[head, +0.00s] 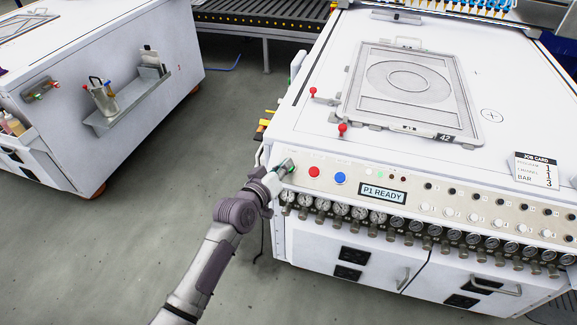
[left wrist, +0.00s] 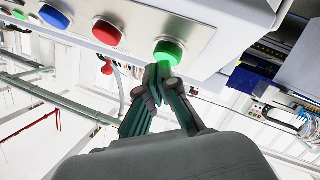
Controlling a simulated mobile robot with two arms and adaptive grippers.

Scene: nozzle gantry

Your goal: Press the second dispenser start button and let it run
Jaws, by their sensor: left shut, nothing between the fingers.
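My left gripper (head: 284,168) is shut and empty at the left end of the dispenser's front control panel (head: 440,204). In the left wrist view its closed fingertips (left wrist: 163,72) are right at the edge of a bright green button (left wrist: 170,48). I cannot tell whether they touch it. In the head view the gripper mostly hides that button. A red button (head: 314,172) and a blue button (head: 340,178) sit to its right, and both also show in the left wrist view. The display (head: 382,194) reads "P1 READY". My right gripper is not in view.
A row of gauges (head: 340,208) runs below the buttons. A framed plate (head: 410,90) marked 42 lies on the white top, with red-knobbed levers (head: 342,128) beside it. A job card (head: 536,170) stands at right. Another white cabinet (head: 110,90) is at left, with open floor between.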

